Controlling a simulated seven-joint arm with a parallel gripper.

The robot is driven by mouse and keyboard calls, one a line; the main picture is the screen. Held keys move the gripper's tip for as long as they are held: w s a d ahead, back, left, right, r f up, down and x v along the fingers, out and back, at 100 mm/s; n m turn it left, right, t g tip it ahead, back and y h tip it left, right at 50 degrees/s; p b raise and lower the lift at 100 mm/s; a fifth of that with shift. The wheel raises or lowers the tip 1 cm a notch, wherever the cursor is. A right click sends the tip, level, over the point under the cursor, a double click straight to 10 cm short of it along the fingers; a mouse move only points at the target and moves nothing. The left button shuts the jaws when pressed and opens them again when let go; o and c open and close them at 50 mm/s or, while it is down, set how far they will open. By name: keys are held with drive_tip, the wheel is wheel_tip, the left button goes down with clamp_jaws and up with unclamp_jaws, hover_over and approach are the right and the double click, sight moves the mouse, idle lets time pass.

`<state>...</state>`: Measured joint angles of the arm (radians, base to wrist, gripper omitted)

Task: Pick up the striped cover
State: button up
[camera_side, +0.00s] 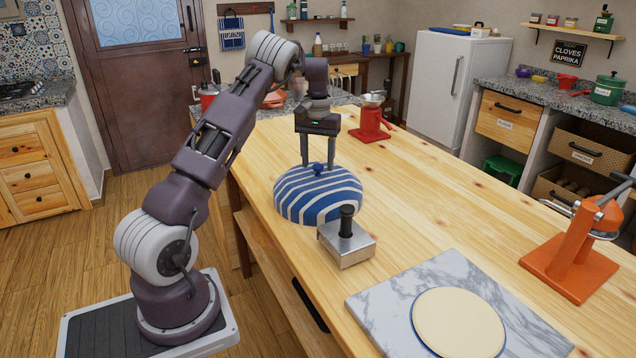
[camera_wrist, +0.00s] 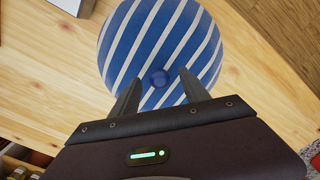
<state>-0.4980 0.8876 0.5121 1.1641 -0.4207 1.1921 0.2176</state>
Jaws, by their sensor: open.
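The striped cover (camera_side: 318,200) is a blue and white dome with a blue knob on top, resting on the wooden table. Whether a finger touches the cover cannot be told.
A metal block with a black handle (camera_side: 346,243) stands close in front of the cover. A marble slab (camera_side: 395,308) with a round dough disc (camera_side: 458,322) lies nearer. A red grinder (camera_side: 370,125) stands behind, an orange press (camera_side: 570,262) at right. The table's middle is clear.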

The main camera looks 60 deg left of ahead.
wheel_tip(320, 180, down, 2)
drive_tip(key=shift+f, duration=0.1)
clamp_jaws()
idle(1.4)
